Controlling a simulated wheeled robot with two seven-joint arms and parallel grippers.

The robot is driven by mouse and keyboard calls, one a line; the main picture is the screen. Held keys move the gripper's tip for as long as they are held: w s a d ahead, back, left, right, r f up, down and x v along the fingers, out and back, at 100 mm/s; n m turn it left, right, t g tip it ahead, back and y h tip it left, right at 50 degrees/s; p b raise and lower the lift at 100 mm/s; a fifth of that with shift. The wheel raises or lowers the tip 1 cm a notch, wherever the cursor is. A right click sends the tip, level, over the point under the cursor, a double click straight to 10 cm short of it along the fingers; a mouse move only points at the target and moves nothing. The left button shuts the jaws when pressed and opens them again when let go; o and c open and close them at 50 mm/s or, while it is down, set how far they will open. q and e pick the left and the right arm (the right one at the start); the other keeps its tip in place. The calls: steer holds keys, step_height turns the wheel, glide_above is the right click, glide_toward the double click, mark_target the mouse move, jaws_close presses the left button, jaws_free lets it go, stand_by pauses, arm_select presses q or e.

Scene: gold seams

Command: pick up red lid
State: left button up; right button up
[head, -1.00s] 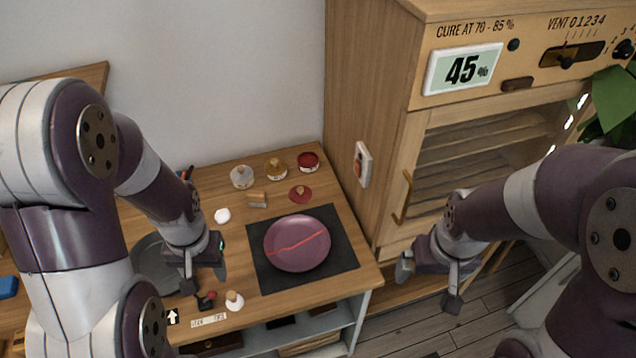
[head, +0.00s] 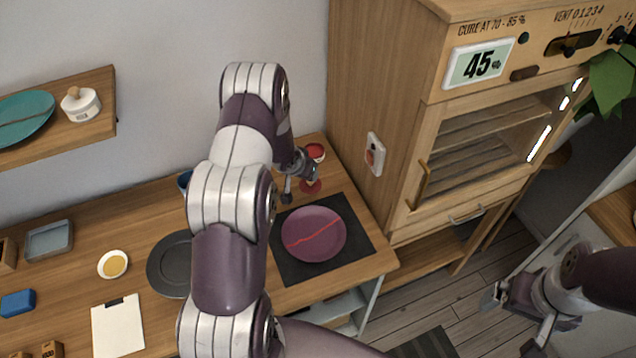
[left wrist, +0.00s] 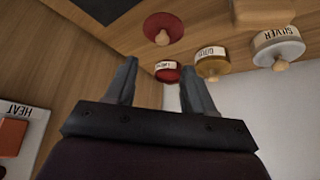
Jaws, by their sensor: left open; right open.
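The red lid (left wrist: 164,27), a flat red disc with a pale wooden knob, lies on the wooden bench in the left wrist view. It shows partly in the head view (head: 311,187), beside my left gripper (head: 300,187). That gripper is open and empty, and its fingers (left wrist: 158,68) point toward the jars. The open red jar (head: 315,152) stands behind the lid; in the left wrist view the jar (left wrist: 167,72) appears between the fingertips. I cannot tell the gripper's exact height above the bench. My right gripper (head: 514,324) is open and empty over the floor at right.
The gold jar (left wrist: 212,65) and silver jar (left wrist: 278,48) stand near the red jar. A purple plate with a red seam (head: 313,234) lies on a black mat (head: 358,247). The wooden cabinet (head: 385,130) with a wall switch (head: 375,155) rises close at right.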

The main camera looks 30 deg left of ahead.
arm_select(q)
steer(key=p+x, duration=0.1)
steer(key=x, duration=0.3)
steer(key=p+x, duration=0.1)
steer(key=x, duration=0.3)
steer(key=shift+a+f+p, duration=0.15)
steer(key=shift+f+p, duration=0.2)
steer(key=shift+f, duration=0.1)
steer(key=shift+w+f, duration=0.1)
steer(key=shift+f, duration=0.1)
steer(key=shift+r, duration=0.1)
jaws_close()
